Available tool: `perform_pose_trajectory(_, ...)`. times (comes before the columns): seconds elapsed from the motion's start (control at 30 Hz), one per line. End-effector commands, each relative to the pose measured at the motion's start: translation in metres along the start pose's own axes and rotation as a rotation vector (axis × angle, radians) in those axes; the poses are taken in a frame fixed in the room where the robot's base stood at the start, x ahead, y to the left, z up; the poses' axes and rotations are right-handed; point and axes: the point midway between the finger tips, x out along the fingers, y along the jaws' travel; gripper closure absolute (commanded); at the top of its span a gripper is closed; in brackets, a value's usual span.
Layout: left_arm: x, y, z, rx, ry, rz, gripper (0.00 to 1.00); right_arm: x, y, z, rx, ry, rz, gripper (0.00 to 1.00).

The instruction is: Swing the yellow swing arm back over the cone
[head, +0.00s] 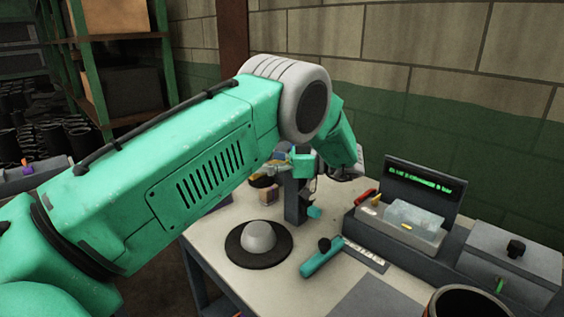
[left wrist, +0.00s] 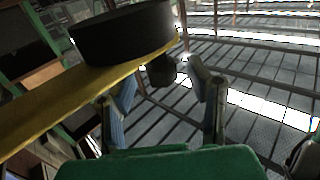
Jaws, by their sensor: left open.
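The yellow swing arm (left wrist: 75,100) runs diagonally across the left wrist view, with a thick black cylinder (left wrist: 125,35) on top and a dark knob (left wrist: 162,68) near its far end. My left gripper (left wrist: 163,82) is open. Its fingers appear on either side of the knob, and I cannot tell whether they touch it. In the head view my left arm hides most of the swing arm. The pale grey cone (head: 258,237) stands on a black disc on the table, with nothing over it. My right gripper is not in view.
A dark post (head: 293,200) stands behind the cone on the table (head: 220,215). A teal-handled tool (head: 322,258) lies right of the cone. A display unit (head: 420,190), a clear box (head: 412,214) and a grey lidded box (head: 510,262) line the right side. A dark round container (head: 465,300) is at front right.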

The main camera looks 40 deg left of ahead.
Motion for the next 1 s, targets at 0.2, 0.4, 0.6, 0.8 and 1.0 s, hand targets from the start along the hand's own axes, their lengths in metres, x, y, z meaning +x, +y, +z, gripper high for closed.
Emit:
perform_pose_trajectory(0.2, -0.044, -0.006, -0.003, -0.012, 0.013, 0.008, 0.54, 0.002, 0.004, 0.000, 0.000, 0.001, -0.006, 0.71)
perform_pose_trajectory(0.4, -0.065, -0.009, -0.004, -0.015, 0.017, 0.004, 0.54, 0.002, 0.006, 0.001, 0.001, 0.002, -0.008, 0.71)
perform_pose_trajectory(0.6, -0.071, -0.005, -0.002, -0.010, 0.014, 0.000, 0.54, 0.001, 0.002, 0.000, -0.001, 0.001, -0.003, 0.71)
perform_pose_trajectory(0.8, -0.075, -0.003, -0.001, -0.006, 0.007, 0.008, 0.54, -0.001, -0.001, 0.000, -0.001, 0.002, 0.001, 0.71)
perform_pose_trajectory(1.0, -0.081, -0.007, -0.003, -0.007, 0.009, 0.010, 0.54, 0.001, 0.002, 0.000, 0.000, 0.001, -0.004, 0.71)
